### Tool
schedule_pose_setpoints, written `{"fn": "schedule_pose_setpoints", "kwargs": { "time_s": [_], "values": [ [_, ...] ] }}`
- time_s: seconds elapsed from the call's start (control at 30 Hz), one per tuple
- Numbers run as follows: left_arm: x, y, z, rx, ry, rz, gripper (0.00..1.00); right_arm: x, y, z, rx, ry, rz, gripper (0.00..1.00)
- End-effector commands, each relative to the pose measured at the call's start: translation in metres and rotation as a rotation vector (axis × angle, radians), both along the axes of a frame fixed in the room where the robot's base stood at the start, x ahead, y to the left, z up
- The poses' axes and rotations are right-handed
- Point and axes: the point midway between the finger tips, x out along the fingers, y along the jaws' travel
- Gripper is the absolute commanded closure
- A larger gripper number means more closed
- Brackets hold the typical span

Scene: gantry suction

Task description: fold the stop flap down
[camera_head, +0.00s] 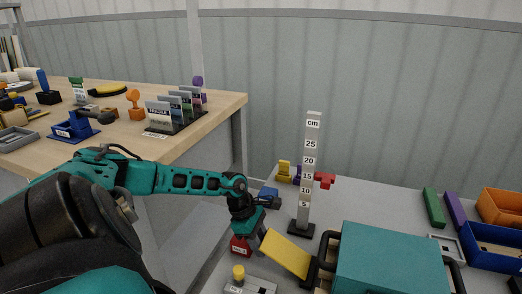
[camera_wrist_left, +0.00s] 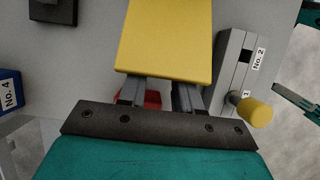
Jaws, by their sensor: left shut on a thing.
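The stop flap looks to be the flat yellow plate (camera_head: 286,254), slanting down to the right in the head view. In the left wrist view the yellow plate (camera_wrist_left: 167,38) fills the top middle and covers my fingertips. My left gripper (camera_head: 260,241) is at the plate's left end. In the left wrist view the gripper's two grey fingers (camera_wrist_left: 158,95) reach under the plate, shut on it. The fingertip contact is hidden. The plate's right end is beside a dark bracket (camera_head: 309,273). My right gripper is not in view.
A grey height gauge (camera_head: 309,175) stands just behind the plate. A teal box-like body (camera_head: 390,262) with dark bars is to the right. A grey block with a yellow knob (camera_head: 239,272) lies in front. Blue (camera_head: 490,247) and orange (camera_head: 500,207) bins stand far right.

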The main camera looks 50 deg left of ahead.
Motion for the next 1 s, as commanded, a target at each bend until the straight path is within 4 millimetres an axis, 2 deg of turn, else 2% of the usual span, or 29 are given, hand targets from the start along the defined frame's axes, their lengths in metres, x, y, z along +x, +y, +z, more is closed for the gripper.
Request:
{"fn": "schedule_pose_setpoints", "kwargs": {
  "time_s": [0.03,0.17,0.2,0.47,0.77,0.87,1.0],
  "values": [
    [-0.004,0.000,-0.007,0.005,0.011,0.000,1.00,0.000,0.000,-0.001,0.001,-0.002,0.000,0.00],
    [-0.004,0.000,-0.008,0.004,0.011,-0.001,1.00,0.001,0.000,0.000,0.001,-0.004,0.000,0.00],
    [-0.004,0.000,-0.008,0.004,0.011,-0.001,0.66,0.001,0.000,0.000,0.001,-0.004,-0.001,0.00],
    [-0.003,-0.001,-0.005,0.001,0.007,0.000,0.41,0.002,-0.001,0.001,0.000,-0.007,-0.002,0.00],
    [-0.002,0.000,0.000,0.000,0.004,0.000,0.40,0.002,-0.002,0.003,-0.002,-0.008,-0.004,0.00],
    [-0.004,0.004,0.011,0.001,0.005,0.001,0.40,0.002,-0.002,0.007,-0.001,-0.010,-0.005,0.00],
    [-0.010,0.014,0.038,0.003,0.005,0.000,0.40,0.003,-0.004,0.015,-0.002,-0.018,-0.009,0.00]
  ]
}}
